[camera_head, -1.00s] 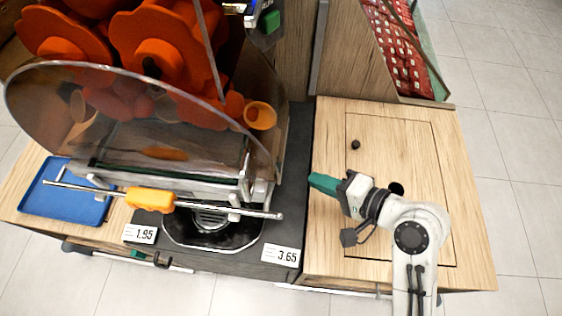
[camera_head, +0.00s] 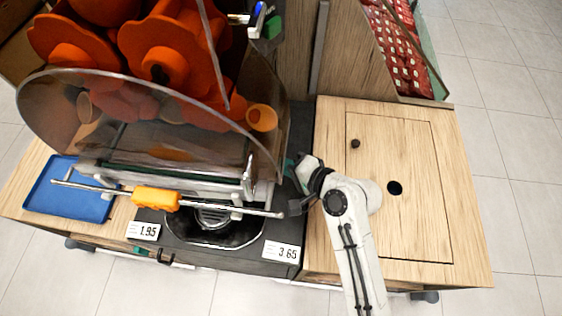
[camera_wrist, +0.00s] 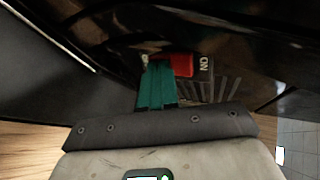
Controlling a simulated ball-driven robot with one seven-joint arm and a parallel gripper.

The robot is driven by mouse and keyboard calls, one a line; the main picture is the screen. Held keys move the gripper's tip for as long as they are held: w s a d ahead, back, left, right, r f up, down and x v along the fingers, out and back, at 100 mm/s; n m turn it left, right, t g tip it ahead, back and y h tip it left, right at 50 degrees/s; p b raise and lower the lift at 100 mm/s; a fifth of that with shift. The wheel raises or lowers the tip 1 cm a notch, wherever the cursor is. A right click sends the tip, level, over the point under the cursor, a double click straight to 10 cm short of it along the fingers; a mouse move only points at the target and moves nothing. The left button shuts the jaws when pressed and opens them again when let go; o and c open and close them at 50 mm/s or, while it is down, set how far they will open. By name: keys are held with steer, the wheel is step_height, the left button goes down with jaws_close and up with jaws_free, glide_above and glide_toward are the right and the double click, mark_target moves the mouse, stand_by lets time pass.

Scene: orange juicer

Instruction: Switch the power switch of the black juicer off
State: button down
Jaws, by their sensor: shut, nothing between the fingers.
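The black juicer (camera_head: 213,226) stands left of the wooden counter, with orange rotors behind a clear cover. In the wrist view its red power switch (camera_wrist: 181,64) sits in a dark recess beside the label "ON". My gripper (camera_wrist: 155,68) has green fingers, shut and empty, with the tips at the left end of the red switch. Whether they touch it I cannot tell. In the head view my gripper (camera_head: 289,168) is at the juicer's right side, its fingertips partly hidden by the juicer. The switch is hidden in the head view.
A wooden counter (camera_head: 420,225) with a square panel, a dark knob (camera_head: 355,143) and a round hole (camera_head: 395,187) lies right of the juicer. A blue tray (camera_head: 75,195) lies at the left. Price tags (camera_head: 281,252) stand along the front edge.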

steer(key=shift+a+f+b, duration=0.1)
steer(key=shift+a+b, duration=0.05)
steer(key=shift+b, duration=0.45)
steer(key=shift+w+r+p, duration=0.1)
steer(key=shift+r+p, duration=0.75)
